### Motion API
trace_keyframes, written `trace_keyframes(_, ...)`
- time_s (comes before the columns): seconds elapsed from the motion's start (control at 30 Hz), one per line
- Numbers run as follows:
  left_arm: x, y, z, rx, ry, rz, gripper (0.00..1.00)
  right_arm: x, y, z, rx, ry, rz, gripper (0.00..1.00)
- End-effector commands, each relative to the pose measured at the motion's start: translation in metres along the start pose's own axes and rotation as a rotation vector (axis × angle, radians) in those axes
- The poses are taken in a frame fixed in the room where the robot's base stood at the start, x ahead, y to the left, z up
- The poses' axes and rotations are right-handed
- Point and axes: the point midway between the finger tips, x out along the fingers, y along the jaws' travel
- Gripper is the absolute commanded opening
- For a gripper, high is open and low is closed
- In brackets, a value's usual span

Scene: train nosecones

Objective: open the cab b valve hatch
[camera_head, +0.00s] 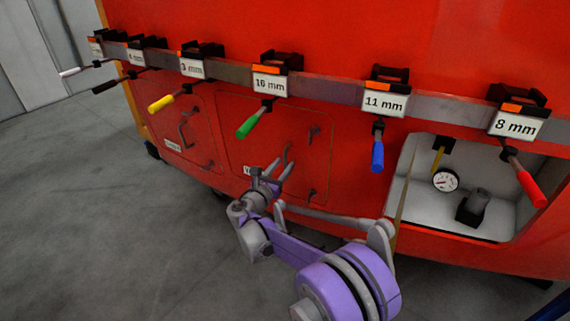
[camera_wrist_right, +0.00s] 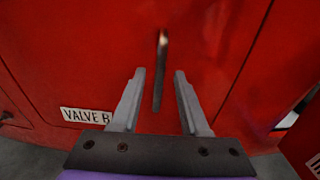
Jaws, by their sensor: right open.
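The valve B hatch (camera_head: 262,125) is a red panel in the red cab wall, and it looks shut and flush. Its upright handle (camera_wrist_right: 160,70) shows in the wrist view, and a white label reading "VALVE B" (camera_wrist_right: 86,116) is to its left. My right gripper (camera_head: 277,168) is open in front of the hatch, close to the handle. In the wrist view the handle appears between the two fingers (camera_wrist_right: 160,75), with a gap on each side. I cannot tell how deep the handle sits between them. My left gripper is not in view.
An open compartment (camera_head: 410,185) at right shows a gauge (camera_head: 445,180) and a dark fitting (camera_head: 474,206). Another hatch (camera_head: 186,130) is at left. The grey floor (camera_head: 90,200) at left is clear.

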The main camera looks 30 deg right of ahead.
Motion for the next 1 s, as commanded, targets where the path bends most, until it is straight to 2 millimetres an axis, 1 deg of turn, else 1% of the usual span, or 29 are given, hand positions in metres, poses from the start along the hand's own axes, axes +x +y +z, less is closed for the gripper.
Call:
trace_keyframes(0.03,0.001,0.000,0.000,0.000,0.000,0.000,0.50,0.007,0.000,-0.001,0.000,0.000,-0.001,0.45)
trace_keyframes(0.1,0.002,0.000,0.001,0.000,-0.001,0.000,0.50,0.014,0.000,0.000,0.000,0.000,0.000,0.45)
trace_keyframes(0.2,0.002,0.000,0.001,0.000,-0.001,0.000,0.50,0.019,0.000,0.000,0.000,0.000,0.000,0.45)
trace_keyframes(0.5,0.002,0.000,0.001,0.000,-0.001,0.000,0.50,0.021,0.000,0.000,0.001,0.001,0.001,0.45)
trace_keyframes(0.57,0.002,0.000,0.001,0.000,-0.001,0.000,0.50,0.021,0.000,0.000,0.001,0.001,0.001,0.34)
trace_keyframes(0.7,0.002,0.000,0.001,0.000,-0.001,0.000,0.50,0.021,0.000,0.000,0.001,0.001,0.001,0.09)
trace_keyframes(0.73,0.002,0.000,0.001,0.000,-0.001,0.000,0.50,0.021,0.000,0.000,0.001,0.001,0.001,0.03)
trace_keyframes(0.77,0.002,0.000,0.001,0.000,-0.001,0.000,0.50,0.021,0.000,0.000,0.001,0.001,0.001,0.00)
trace_keyframes(1.0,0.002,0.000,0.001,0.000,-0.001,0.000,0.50,0.021,0.000,0.000,0.001,0.001,0.001,0.00)
